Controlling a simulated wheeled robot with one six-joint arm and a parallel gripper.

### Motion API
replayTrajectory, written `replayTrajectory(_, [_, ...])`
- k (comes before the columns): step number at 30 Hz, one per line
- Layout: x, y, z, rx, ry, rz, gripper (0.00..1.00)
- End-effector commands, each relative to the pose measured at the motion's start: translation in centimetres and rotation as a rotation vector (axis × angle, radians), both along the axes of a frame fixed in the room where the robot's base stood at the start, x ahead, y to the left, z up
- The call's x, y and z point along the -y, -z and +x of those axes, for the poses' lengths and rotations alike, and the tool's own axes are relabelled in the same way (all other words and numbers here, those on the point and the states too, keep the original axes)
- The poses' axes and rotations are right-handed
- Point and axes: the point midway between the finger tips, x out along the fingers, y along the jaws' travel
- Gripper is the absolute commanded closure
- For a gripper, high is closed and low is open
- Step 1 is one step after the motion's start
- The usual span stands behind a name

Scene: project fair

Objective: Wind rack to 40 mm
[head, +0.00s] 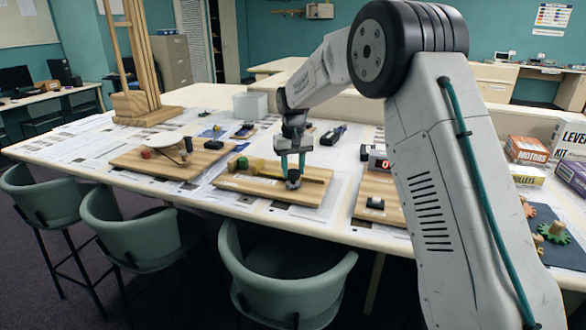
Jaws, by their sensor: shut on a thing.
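A wooden board (250,184) near the front middle of the table carries a long yellow-and-dark strip (316,174), which looks like the rack, with yellow and green parts (242,164) at its left end. My gripper (293,174) points down over the right half of this board. It is shut on a small dark grey knob-like part (293,184) at the board's front. The fingers hide some of the knob and the strip behind it. I cannot read any millimetre scale from here.
Another board (150,166) with a pale disc stands to the left. Chairs (285,285) line the front edge.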

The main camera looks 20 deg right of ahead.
Motion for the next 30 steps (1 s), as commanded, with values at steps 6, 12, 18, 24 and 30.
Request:
replayTrajectory(6, [0.01, -0.14, 0.08, 0.004, 0.205, 0.000, 0.85])
replayTrajectory(12, [0.01, -0.14, 0.09, 0.004, 0.395, 0.001, 0.85])
replayTrajectory(18, [0.01, -0.15, 0.09, 0.004, 0.585, 0.001, 0.85])
replayTrajectory(24, [0.00, -0.15, 0.10, 0.004, 0.774, 0.002, 0.85])
replayTrajectory(30, [0.01, -0.16, 0.10, 0.004, 0.958, 0.001, 0.85])
